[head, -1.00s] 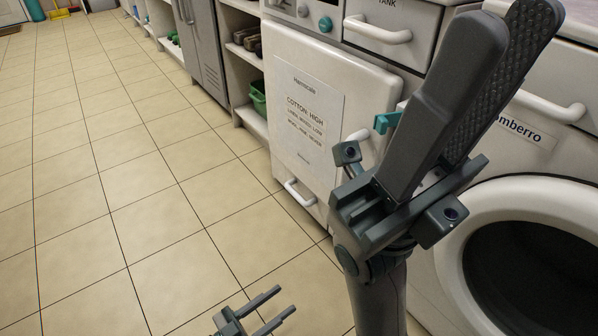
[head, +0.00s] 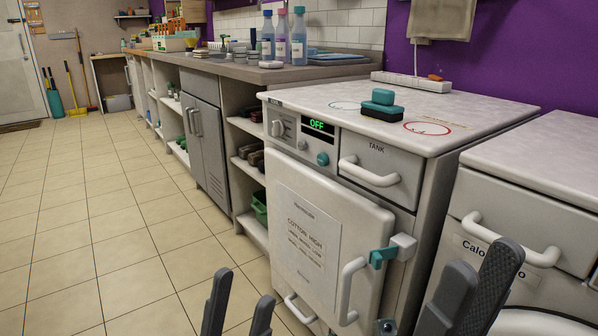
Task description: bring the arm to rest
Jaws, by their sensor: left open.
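My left gripper (head: 239,303) is at the bottom of the head view, in front of the floor and left of the white machine. Its two fingers stand apart with nothing between them. My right gripper (head: 478,280) is at the bottom right, in front of the machines. Its fingers point up and stand apart, one partly overlapping the other in the picture, and I see nothing held. The lower parts of both grippers are cut off by the frame edge.
The white machine's door (head: 318,226) bears a teal latch piece (head: 382,256) and handle. Its display (head: 317,125) reads OFF. A teal-and-black block (head: 382,104) sits on top. Another machine (head: 560,160) is at right. Open tiled floor (head: 110,220) lies left.

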